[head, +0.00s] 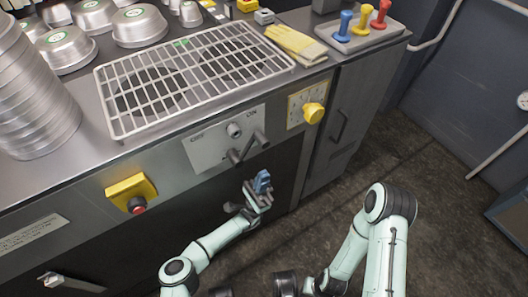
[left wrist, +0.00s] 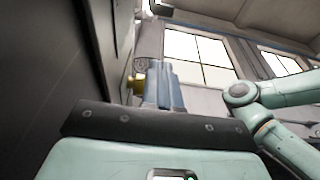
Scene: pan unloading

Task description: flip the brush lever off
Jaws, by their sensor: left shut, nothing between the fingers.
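A pale control panel (head: 205,146) is on the front of the steel counter, below the wire rack. A dark lever (head: 242,152) sticks out from its lower part, and a round knob sits just above. Which function the lever has cannot be read from its label. My left gripper (head: 263,180) is shut and empty, its blue fingers pointing up, just below and in front of the lever. In the left wrist view the blue fingers (left wrist: 162,84) are together; the lever is not clearly seen there. My right arm is in the head view, but its gripper is not.
A yellow rotary knob (head: 314,112) sits right of the panel and a red button on a yellow box (head: 131,193) sits left. Stacked metal pans (head: 35,100), a wire rack (head: 195,72) and yellow gloves (head: 296,44) lie on the counter. Open floor (head: 430,160) is at right.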

